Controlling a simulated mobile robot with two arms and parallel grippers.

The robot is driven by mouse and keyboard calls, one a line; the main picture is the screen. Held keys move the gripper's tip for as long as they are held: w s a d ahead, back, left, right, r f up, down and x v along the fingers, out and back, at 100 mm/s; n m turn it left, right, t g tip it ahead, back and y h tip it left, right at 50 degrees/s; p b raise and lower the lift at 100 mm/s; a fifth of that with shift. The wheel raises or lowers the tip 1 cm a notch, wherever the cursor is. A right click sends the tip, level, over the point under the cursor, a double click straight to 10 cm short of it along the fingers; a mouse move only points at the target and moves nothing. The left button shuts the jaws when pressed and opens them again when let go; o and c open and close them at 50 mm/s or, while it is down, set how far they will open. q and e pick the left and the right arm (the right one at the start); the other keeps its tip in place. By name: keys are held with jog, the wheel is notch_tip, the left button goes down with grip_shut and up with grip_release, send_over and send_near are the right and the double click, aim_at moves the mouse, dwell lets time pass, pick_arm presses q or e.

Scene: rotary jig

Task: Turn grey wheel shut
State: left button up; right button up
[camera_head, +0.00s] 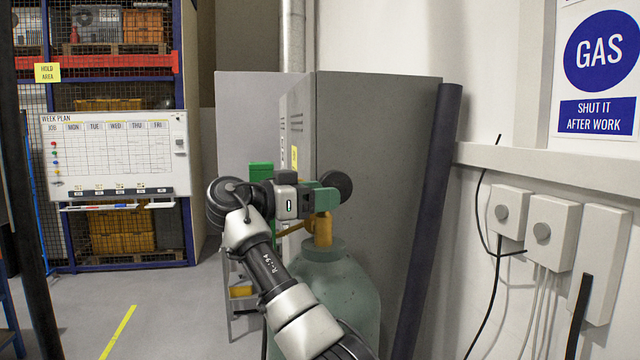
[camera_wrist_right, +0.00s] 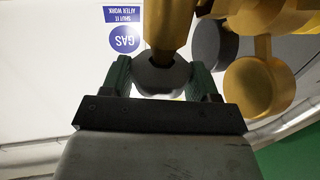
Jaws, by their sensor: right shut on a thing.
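The grey wheel (camera_wrist_right: 158,82) sits between the two green fingers of my right gripper (camera_wrist_right: 163,90) in the wrist view. The fingers are shut on its rim from both sides. The brass valve body (camera_wrist_right: 167,25) meets the wheel there. In the head view my right gripper (camera_head: 322,197) is at the top of the green gas cylinder (camera_head: 335,285), by its brass neck (camera_head: 323,230). The wheel is mostly hidden there by the gripper. How far the wheel is turned cannot be told. My left gripper is not in view.
A dark round disc (camera_head: 337,186) shows just beyond the fingers. Brass round parts (camera_wrist_right: 258,85) lie close to the right finger in the wrist view. A grey cabinet (camera_head: 375,150) stands behind the cylinder. Wall boxes (camera_head: 552,230) with cables are at right. Floor at left is clear.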

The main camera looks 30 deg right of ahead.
jog(key=shift+r+m+g+y+p, duration=0.15)
jog(key=shift+m+g+y+p, duration=0.15)
jog(key=shift+m+g+p, duration=1.4)
jog(key=shift+n+g, duration=0.3)
jog(key=shift+n, duration=0.1)
jog(key=o, duration=0.9)
jog(key=shift+w, duration=0.1)
jog(key=shift+o, duration=0.2)
jog(key=shift+b, duration=0.3)
